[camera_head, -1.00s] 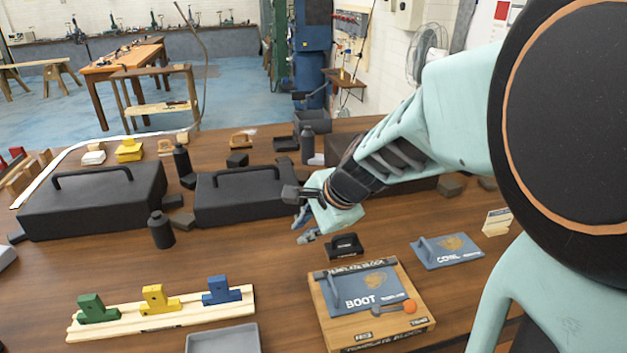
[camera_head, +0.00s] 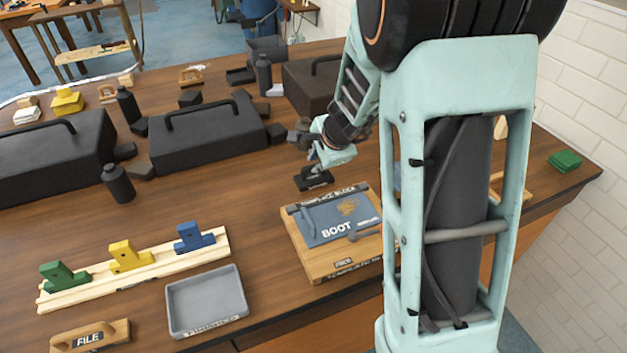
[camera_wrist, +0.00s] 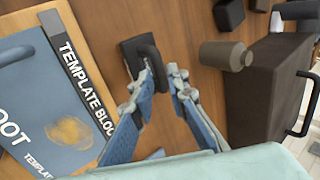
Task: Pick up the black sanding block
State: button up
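The black sanding block (camera_head: 314,182), with an arched handle, lies on the wooden table just behind the template block. In the wrist view, the sanding block (camera_wrist: 130,50) is just beyond my fingertips. My gripper (camera_head: 314,165) is above it, pointing down. In the wrist view my gripper (camera_wrist: 164,72) has its two blue-grey fingers apart, with the handle's near end by the left fingertip. I cannot tell whether they touch. Part of the block is hidden by my gripper in the head view.
The wooden template block (camera_head: 318,271) with its blue BOOT plate is close in front. A dark bottle (camera_wrist: 226,55) and a dark case (camera_wrist: 262,90) are to the right in the wrist view. A grey tray (camera_head: 207,300) and rail with coloured blocks (camera_head: 140,268) are front left.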

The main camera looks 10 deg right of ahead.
aim_at(312, 166)
jog(key=b+x, duration=0.1)
jog(key=x, duration=0.4)
jog(key=shift+s+a, duration=0.1)
jog(key=shift+c, duration=0.7)
grip_shut()
jog(key=shift+r, duration=0.1)
notch_tip(312, 166, up, 10)
jog(key=p, duration=0.5)
jog(key=shift+s, duration=0.1)
